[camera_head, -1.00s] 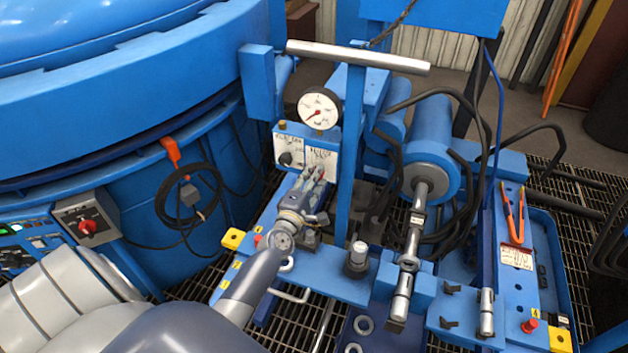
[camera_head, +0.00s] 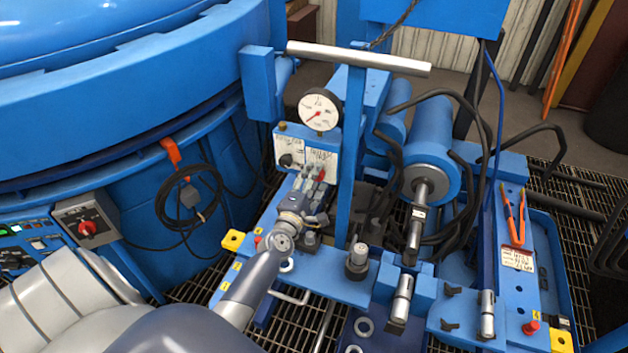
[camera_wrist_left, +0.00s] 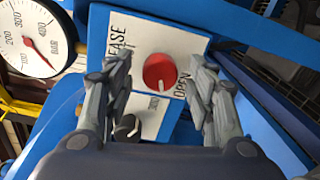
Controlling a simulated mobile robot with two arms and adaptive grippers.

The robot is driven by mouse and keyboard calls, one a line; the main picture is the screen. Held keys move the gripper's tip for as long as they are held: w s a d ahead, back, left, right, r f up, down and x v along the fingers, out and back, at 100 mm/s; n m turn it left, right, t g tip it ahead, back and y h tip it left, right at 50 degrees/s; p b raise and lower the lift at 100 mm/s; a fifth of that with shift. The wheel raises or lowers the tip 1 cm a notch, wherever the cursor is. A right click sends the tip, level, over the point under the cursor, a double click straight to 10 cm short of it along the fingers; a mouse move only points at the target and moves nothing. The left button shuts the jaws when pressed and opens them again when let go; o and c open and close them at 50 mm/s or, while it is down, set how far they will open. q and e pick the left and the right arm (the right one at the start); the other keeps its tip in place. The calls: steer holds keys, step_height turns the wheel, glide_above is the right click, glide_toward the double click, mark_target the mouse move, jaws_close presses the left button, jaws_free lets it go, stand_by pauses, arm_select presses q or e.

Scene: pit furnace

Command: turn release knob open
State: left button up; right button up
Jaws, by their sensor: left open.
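The red release knob (camera_wrist_left: 159,72) sits on a white label plate lettered "...EASE" and "OPEN" in the left wrist view. Its white mark points down in that picture, beside the word OPEN. In the head view the knob (camera_head: 321,174) shows small on the valve panel below the gauge. My left gripper (camera_wrist_left: 160,64) is open, one finger on each side of the knob in the picture, with space between fingers and knob. In the head view it (camera_head: 309,186) is in front of the panel. My right gripper is not in view.
A black knob (camera_wrist_left: 127,127) is on the neighbouring plate. A pressure gauge (camera_head: 320,110) stands above the panel. A blue upright post (camera_head: 351,155) with a grey crossbar (camera_head: 358,57) is close right of my left gripper. The blue furnace wall (camera_head: 130,215) is at left.

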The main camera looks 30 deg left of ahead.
arm_select(q)
steer(key=v, duration=1.2)
stand_by(0.5)
